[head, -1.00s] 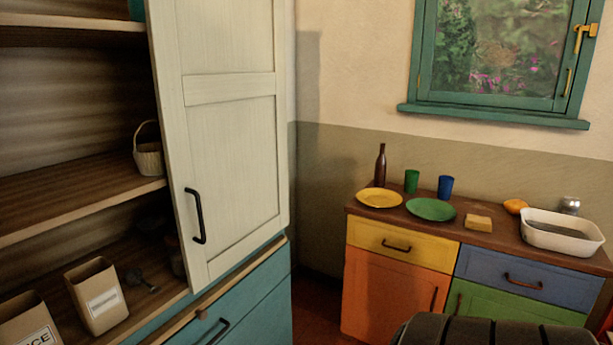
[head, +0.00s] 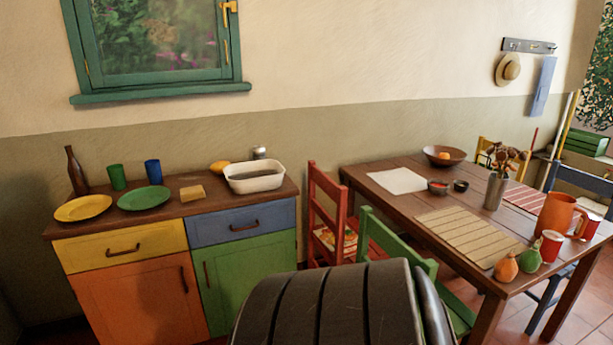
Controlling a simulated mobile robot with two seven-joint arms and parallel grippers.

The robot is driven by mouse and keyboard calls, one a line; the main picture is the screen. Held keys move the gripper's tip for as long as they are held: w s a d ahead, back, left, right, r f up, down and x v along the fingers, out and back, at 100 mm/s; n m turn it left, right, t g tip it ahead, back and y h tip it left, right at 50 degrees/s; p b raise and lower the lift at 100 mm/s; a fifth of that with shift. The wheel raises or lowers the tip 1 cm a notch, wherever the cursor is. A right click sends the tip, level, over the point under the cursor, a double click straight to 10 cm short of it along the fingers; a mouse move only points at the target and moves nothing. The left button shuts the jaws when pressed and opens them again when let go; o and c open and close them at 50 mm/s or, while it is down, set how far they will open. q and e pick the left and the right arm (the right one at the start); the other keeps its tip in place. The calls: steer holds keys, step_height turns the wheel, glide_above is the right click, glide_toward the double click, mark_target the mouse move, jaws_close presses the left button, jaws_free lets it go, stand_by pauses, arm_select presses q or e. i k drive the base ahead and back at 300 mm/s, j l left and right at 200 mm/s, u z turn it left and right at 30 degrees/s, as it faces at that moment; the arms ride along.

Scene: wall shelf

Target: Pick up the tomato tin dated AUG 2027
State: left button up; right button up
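I see no tin that I can make out as a tomato tin, and no AUG 2027 date can be read. A small metal-topped jar or shaker (head: 260,152) stands at the back of the colourful sideboard, behind the white basin; I cannot tell what it holds. Two red cups or tins with pale markings stand on the dining table, one (head: 549,246) at the front edge beside the orange jug; I cannot tell what they are. Neither of my grippers is in view.
The sideboard (head: 256,202) holds plates, cups, a bottle and a white basin (head: 254,179). The dining table (head: 400,201) stands at right with a red chair (head: 314,190) and a green chair (head: 366,222) close to it. A dark ribbed part of mine fills the bottom centre.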

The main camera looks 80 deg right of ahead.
mark_target(595, 220)
steer(key=k+l+z, duration=0.1)
steer(key=z, duration=3.15)
steer(key=j+z, duration=0.1)
steer(key=z, duration=0.25)
steer(key=k+z, duration=0.1)
steer(key=z, duration=0.25)
steer(key=k+z, duration=0.1)
steer(key=z, duration=0.25)
steer(key=i+z, duration=0.3)
steer(key=i, duration=0.35)
steer(key=i+z, duration=0.15)
steer(key=i, duration=1.25)
steer(key=i+l+u, duration=0.1)
steer(key=i+u, duration=0.2)
steer(key=i, duration=0.15)
steer(key=i+l+u, duration=0.2)
steer(key=i+u, duration=0.15)
steer(key=i+l+u, duration=0.3)
steer(key=i, duration=0.2)
